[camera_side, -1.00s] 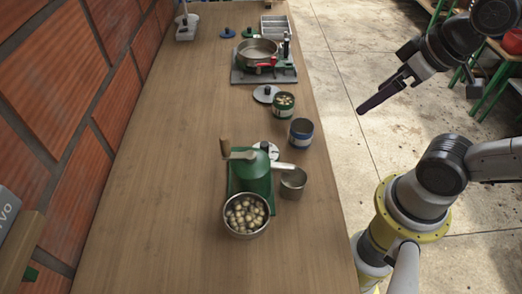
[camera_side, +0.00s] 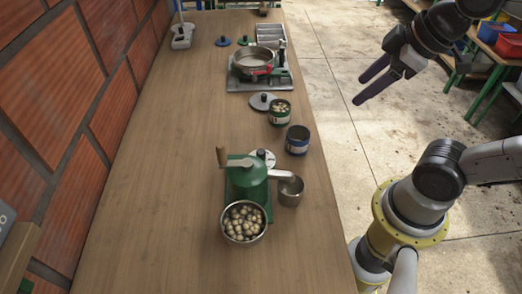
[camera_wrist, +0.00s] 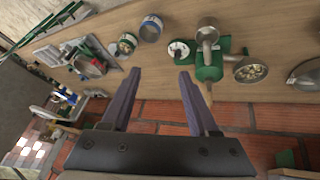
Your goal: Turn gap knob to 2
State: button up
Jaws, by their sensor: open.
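The green pulper (camera_side: 247,184) stands on the wooden table, with a crank handle on top and a side spout. Beside its head is a white dial with a black knob (camera_side: 262,157), which I take to be the gap knob. The dial (camera_wrist: 178,50) also shows in the wrist view, next to the green pulper body (camera_wrist: 208,72); its marks are too small to read. My gripper (camera_side: 360,89) is open and empty, off the table's right side and well apart from the knob. In the wrist view its two purple fingers (camera_wrist: 158,72) are spread.
A bowl of pale beans (camera_side: 243,222) sits in front of the pulper, and a metal cup (camera_side: 290,190) under the spout. A blue-banded can (camera_side: 298,139), a green can (camera_side: 279,112) and a pan on a stand (camera_side: 252,61) stand farther back. The table's left side is clear.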

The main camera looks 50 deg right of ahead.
jog(key=w+a+n+g, duration=0.1)
jog(key=w+n, duration=0.4)
jog(key=w, duration=0.2)
jog(key=n+g, duration=0.5)
jog(key=n, duration=0.1)
send_over(261, 151)
notch_tip(261, 151, down, 12)
jog(key=f, duration=0.1)
notch_tip(261, 151, down, 12)
jog(key=shift+f, duration=0.25)
grip_shut()
